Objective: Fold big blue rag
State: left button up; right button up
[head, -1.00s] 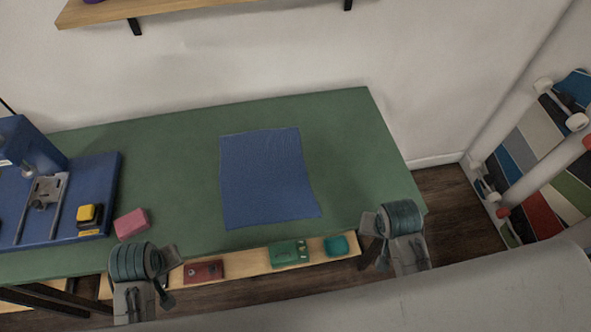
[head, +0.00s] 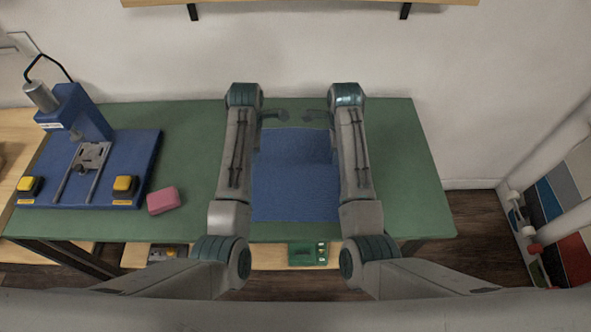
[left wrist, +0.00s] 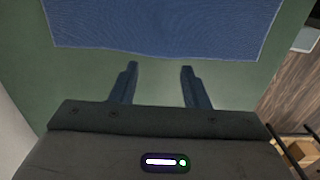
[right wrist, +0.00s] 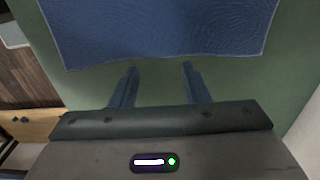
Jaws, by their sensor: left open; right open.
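The big blue rag (head: 292,180) lies flat and spread out on the green table, between my two arms in the head view. Its edges beside the arms are partly hidden. My left gripper (head: 284,115) is at the rag's far edge, toward its left corner. In the left wrist view the open, empty fingers (left wrist: 158,85) point at the rag's edge (left wrist: 165,25), just short of it. My right gripper (head: 306,116) is at the far edge toward the right corner. In the right wrist view its fingers (right wrist: 158,85) are open and empty, just short of the rag (right wrist: 160,30).
A blue press fixture (head: 140,165) with yellow buttons stands on the left of the green table (head: 410,190). A pink block (head: 163,200) lies beside it. A green board (head: 307,254) sits on a lower shelf. The table's right side is clear.

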aim_at(259, 171)
pick_arm(q)
jog(key=shift+f, duration=3.9)
pick_arm(e)
jog(key=shift+f, duration=3.9)
pick_arm(q)
jog(key=shift+f, duration=0.15)
pick_arm(e)
jog(key=shift+f, duration=0.15)
pick_arm(q)
grip_shut()
pick_arm(e)
grip_shut()
